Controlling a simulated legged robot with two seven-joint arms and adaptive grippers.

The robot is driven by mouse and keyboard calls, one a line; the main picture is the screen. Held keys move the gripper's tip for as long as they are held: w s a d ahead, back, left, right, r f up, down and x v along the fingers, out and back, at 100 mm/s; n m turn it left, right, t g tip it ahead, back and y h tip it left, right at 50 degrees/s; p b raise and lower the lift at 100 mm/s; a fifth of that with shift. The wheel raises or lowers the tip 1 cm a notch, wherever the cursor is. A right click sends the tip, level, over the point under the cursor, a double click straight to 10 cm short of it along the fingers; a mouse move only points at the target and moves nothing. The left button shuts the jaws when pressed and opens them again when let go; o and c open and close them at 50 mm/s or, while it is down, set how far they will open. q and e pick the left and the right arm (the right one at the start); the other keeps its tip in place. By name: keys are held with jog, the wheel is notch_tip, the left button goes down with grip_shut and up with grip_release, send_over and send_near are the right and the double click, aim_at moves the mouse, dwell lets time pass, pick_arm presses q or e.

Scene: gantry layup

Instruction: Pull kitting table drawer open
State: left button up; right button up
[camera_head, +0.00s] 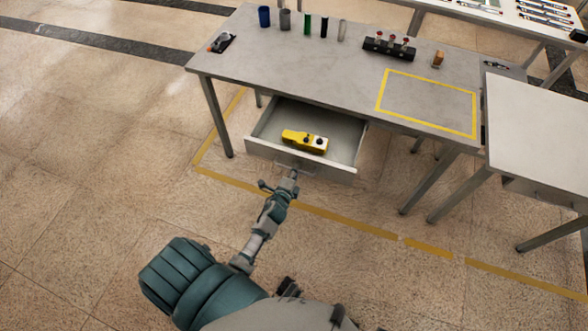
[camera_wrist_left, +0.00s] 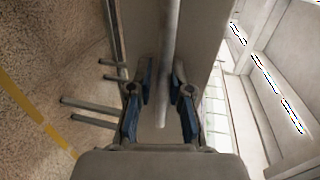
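The kitting table (camera_head: 290,55) has a grey top, and its drawer (camera_head: 340,172) stands pulled out at the front. A yellow tool (camera_head: 304,141) lies inside the drawer. The drawer's bar handle (camera_head: 296,168) is on its front face. My left gripper (camera_head: 293,176) is at this handle. In the left wrist view the handle bar (camera_wrist_left: 170,40) runs between the two blue-padded fingers of the left gripper (camera_wrist_left: 163,85). A gap shows beside the bar, so the fingers look open around it. My right gripper is not in view.
Several small cylinders (camera_head: 307,24), a dark rack (camera_head: 389,48) and a yellow taped square (camera_head: 428,102) are on the tabletop. Another table (camera_head: 540,130) stands at the right. The floor left of the drawer is clear, with yellow tape lines (camera_head: 345,221).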

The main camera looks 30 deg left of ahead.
pick_arm(q)
jog(key=shift+o, duration=0.9)
jog(key=shift+w, duration=0.1)
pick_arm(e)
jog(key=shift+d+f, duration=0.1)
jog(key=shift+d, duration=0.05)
pick_arm(q)
jog(key=shift+r, duration=0.1)
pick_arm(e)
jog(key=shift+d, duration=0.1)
pick_arm(q)
jog(key=v, duration=1.2)
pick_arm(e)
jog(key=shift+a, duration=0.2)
